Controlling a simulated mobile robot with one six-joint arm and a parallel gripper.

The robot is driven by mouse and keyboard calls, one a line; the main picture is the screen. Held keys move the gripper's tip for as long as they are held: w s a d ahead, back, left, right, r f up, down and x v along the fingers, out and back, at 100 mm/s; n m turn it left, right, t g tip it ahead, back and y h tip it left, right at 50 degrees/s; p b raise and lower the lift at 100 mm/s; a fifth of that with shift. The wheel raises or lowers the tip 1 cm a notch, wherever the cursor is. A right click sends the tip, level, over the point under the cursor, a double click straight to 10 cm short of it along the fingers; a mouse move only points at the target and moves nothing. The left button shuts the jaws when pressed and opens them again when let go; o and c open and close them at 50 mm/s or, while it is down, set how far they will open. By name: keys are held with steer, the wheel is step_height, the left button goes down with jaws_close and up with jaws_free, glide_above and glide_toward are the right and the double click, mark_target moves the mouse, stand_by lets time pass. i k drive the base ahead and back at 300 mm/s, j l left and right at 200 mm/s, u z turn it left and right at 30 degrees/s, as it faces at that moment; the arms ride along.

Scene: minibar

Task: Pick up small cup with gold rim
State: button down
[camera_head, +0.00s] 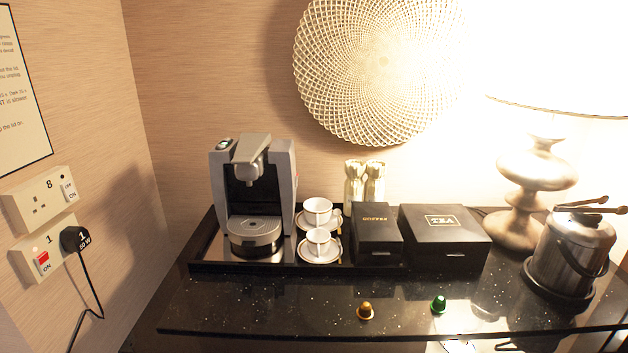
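Two small white cups stand on white saucers between the coffee machine and the dark boxes. The front cup (319,241) has a dark or gold-looking rim and sits on its saucer (304,255). The rear cup (317,211) sits behind it on another saucer (304,224) and has a similar rim. A spoon seems to lie beside each cup. Both cups are upright. I cannot tell from the rims which cup is meant. My gripper is not in this view.
A coffee machine (282,180) stands left of the cups. A dark box (376,238) and a tea box (446,240) stand right. An ice bucket (570,255) and lamp (526,165) are farther right. Orange (365,311) and green (439,304) capsules lie on the black counter (260,310), otherwise clear in front.

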mark_target(318, 246)
steer(key=i+u, duration=0.2)
steer(key=u, duration=0.2)
steer(key=i+u, duration=0.2)
steer(key=u, duration=0.2)
steer(key=i+u, duration=0.2)
steer(key=u, duration=0.2)
